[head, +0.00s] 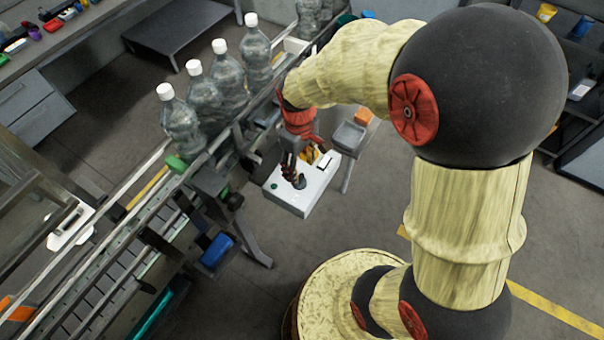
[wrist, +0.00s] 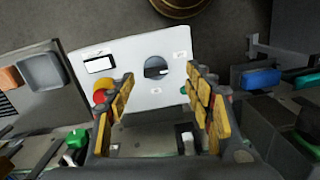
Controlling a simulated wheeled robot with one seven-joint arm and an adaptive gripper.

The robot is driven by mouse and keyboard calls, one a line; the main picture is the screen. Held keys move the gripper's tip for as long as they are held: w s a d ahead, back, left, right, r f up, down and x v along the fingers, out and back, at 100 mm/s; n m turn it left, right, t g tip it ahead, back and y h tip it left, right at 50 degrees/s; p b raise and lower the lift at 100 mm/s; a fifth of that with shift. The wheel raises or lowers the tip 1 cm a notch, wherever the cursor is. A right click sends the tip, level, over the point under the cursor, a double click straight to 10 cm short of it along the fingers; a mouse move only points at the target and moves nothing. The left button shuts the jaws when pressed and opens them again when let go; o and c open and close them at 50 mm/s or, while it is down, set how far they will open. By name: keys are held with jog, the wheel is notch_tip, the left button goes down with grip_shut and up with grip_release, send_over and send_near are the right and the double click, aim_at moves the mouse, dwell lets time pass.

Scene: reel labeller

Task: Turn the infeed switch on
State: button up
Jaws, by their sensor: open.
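A white control box (head: 290,200) stands beside the conveyor, and its panel (wrist: 135,50) fills the upper middle of the wrist view. On the panel is a dark round rotary switch (wrist: 157,66) with a pale bar lying roughly crosswise; small labels beside it are too small to read, so I cannot confirm it is the infeed switch. A red button with a yellow ring (wrist: 101,96) is left of it. My gripper (wrist: 162,88) is open and empty, its yellow-padded fingers spread over the panel. In the head view my gripper (head: 293,174) is close above the box; contact is unclear.
Several capped bottles (head: 205,97) stand on the conveyor (head: 120,260) left of the box. A grey tray (head: 348,137) and an orange block (head: 363,117) are behind it. A blue item (head: 216,250) hangs on the conveyor's near side. Floor right of the box is clear.

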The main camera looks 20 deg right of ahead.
jog(key=shift+w+r+n+t, duration=0.35)
jog(key=shift+w+n, duration=0.15)
jog(key=shift+w, duration=0.15)
jog(key=shift+f+n, duration=0.15)
jog(key=shift+n, duration=0.25)
notch_tip(320, 180, down, 8)
jog(key=shift+r, duration=0.25)
jog(key=c, duration=0.4)
jog(key=c, duration=0.7)
jog(key=shift+c, duration=0.2)
